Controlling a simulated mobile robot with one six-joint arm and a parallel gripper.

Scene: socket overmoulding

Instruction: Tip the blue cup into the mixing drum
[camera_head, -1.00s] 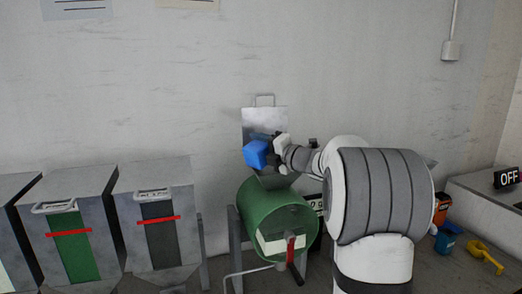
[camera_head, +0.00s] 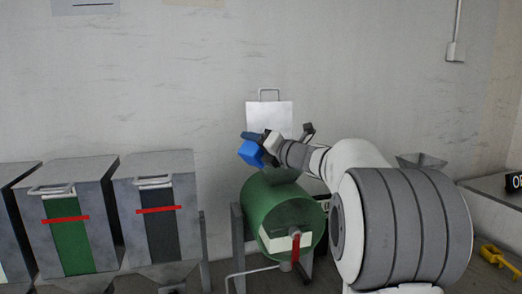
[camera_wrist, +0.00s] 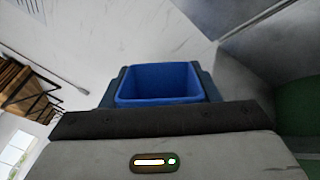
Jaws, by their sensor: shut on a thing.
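The blue cup (camera_head: 251,153) is held in my gripper (camera_head: 262,145) above the green mixing drum (camera_head: 268,205). In the head view the cup looks tilted. In the wrist view the cup (camera_wrist: 160,84) sits between the two jaws, and its open mouth shows blue inner walls; I cannot make out any contents. The drum lies on a stand, with a grey hopper-like opening (camera_head: 282,175) on top, just below and to the right of the cup. The gripper hides part of the cup in the head view.
Grey bins (camera_head: 160,215) with red bars stand left of the drum. The drum has a red handle (camera_head: 296,247) at its front. A pale panel with a handle (camera_head: 270,115) is behind my gripper. A yellow scoop-like thing (camera_head: 498,257) lies on the right.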

